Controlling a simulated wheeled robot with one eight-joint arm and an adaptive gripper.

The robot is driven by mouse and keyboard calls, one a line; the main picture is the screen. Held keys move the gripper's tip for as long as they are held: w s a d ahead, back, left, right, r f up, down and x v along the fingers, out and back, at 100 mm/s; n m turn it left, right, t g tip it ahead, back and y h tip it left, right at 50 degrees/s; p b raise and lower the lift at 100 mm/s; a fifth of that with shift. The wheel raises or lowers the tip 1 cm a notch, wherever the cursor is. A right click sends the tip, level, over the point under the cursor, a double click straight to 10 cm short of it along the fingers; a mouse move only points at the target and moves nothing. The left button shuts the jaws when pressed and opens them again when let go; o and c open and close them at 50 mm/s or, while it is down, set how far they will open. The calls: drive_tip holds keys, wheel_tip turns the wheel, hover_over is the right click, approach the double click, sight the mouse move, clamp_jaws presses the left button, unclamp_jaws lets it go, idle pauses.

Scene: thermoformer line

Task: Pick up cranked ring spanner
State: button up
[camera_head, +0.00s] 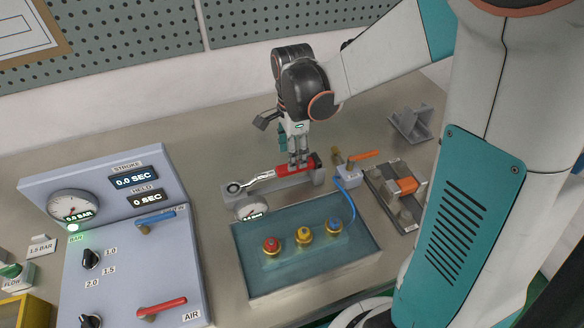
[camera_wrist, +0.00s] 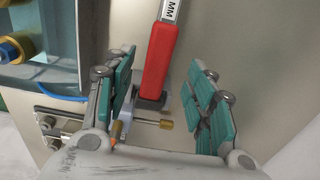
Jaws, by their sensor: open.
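The cranked ring spanner (camera_head: 260,180) lies along a grey stand (camera_head: 290,190) on the bench, its silver ring end to the left and its red handle to the right. In the wrist view, its red handle (camera_wrist: 158,58) runs between the two teal finger pads, with a gap visible on each side. My gripper (camera_head: 299,164) is open and points down at the handle; it also shows in the wrist view (camera_wrist: 160,78). The fingers partly hide the handle in the head view. The ring end is out of the wrist view.
A blue-topped tray (camera_head: 302,285) with coloured knobs stands in front. A small valve with an orange lever (camera_head: 362,156) and a clamp plate (camera_head: 380,196) sit to the right. A grey bracket (camera_head: 411,124) is behind them. A control panel (camera_head: 118,240) stands at left.

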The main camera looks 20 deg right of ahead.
sight(274, 175)
drive_tip(key=shift+s+f+b, duration=0.1)
drive_tip(key=shift+f+b, duration=1.1)
drive_tip(key=shift+f, duration=1.5)
clamp_jaws()
